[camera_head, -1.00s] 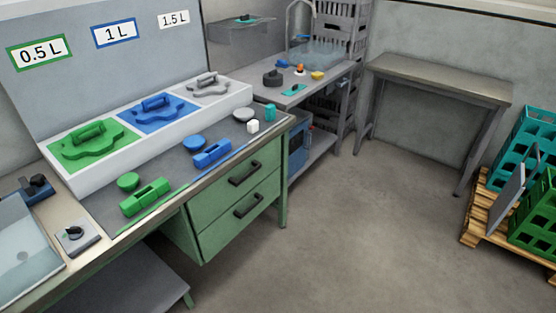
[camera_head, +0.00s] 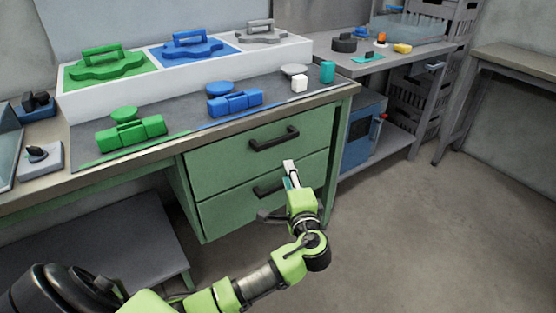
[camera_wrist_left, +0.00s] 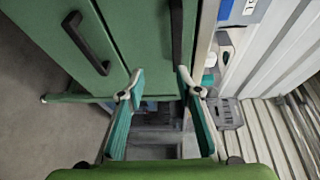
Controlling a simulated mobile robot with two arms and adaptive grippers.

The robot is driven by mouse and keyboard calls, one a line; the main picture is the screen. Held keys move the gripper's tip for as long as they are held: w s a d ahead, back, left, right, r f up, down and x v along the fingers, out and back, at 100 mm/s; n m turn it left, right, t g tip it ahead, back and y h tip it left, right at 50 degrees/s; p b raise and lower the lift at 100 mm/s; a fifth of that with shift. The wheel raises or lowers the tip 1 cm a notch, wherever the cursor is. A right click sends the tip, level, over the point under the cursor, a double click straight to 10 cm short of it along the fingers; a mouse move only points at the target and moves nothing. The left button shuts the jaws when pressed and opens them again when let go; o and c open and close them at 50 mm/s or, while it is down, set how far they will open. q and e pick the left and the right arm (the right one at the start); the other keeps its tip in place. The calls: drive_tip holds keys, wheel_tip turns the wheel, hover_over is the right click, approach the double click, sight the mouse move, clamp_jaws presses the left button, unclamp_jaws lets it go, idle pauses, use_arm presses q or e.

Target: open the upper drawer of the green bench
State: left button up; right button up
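The green bench (camera_head: 187,205) has two drawers, both closed. The upper drawer (camera_head: 222,150) has a dark bar handle (camera_head: 274,139), and the lower drawer (camera_head: 225,206) has a similar handle (camera_head: 268,188). My left gripper (camera_head: 290,170) is in front of the drawer fronts, just below the upper handle in the head view. In the left wrist view the left gripper (camera_wrist_left: 160,82) is open with nothing between its fingers. That view is turned sideways: the upper handle (camera_wrist_left: 176,30) lies beyond the right-hand finger and the lower handle (camera_wrist_left: 86,42) to the left. My right gripper is out of view.
A grey side table (camera_head: 400,60) stands to the right. The floor (camera_head: 400,240) in front is clear.

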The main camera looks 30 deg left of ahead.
sight(279, 142)
use_arm(q)
drive_tip(key=shift+n+y, duration=0.3)
drive_tip(key=shift+y, duration=0.2)
drive_tip(key=r+x, duration=0.1)
drive_tip(key=x, duration=0.3)
drive_tip(key=b+x, duration=0.1)
drive_tip(key=x, duration=0.4)
drive_tip(key=r+x, duration=0.1)
drive_tip(key=x, duration=0.3)
drive_tip(key=shift+w+a+r, duration=0.15)
drive_tip(key=shift+a+r, duration=0.15)
drive_tip(key=shift+r, duration=0.05)
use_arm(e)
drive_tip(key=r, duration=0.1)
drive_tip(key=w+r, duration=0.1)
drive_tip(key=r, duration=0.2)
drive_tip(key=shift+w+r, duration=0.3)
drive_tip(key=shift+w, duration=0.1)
use_arm(q)
clamp_jaws()
